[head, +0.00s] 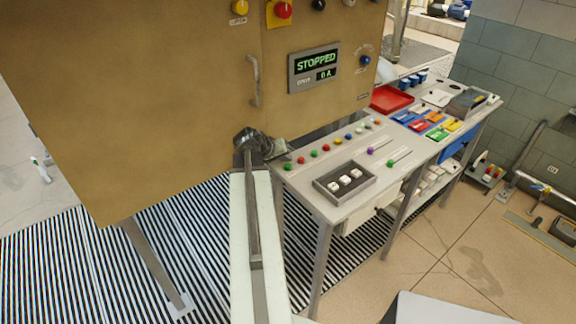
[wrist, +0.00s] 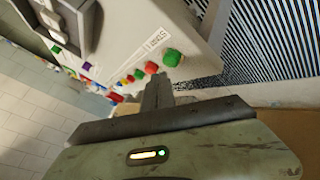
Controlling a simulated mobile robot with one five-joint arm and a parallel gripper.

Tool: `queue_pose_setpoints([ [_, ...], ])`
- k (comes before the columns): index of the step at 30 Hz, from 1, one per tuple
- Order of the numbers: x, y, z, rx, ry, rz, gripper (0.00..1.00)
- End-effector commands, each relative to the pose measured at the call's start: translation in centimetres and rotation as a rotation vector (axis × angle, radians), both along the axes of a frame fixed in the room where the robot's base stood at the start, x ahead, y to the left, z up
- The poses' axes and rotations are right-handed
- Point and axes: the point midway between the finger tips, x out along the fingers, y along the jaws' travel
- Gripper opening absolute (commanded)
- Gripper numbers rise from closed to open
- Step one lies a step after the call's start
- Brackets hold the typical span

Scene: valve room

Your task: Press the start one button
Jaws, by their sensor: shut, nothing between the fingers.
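The console's left end has a green button (head: 287,166) at the near end of a row of coloured buttons. In the wrist view this green button (wrist: 173,57) sits beside a small printed label (wrist: 157,40), whose text I cannot read fully. My gripper (head: 285,152) is shut and empty, low over the console's left edge, close to the green button. In the wrist view the shut fingertips (wrist: 158,88) lie just below the green button and a red button (wrist: 151,67). I see no clear contact. The cabinet display (head: 315,67) reads STOPPED and 0 A.
A brown cabinet (head: 160,90) with a vertical handle (head: 254,82) stands close at the left of my arm. A dark tray (head: 325,190) with white blocks, slider knobs, a red tray (head: 391,98) and coloured bins stand further along the console.

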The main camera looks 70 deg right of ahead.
Motion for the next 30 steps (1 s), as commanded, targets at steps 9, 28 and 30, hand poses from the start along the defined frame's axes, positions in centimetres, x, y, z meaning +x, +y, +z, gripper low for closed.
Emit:
queue_pose_setpoints([
  [9,0.1,0.0,-0.6,0.000,0.001,0.001,0.00],
  [28,0.2,0.0,-1.1,0.000,0.000,0.002,0.00],
  [30,0.2,0.0,-1.2,0.000,0.000,0.002,0.00],
])
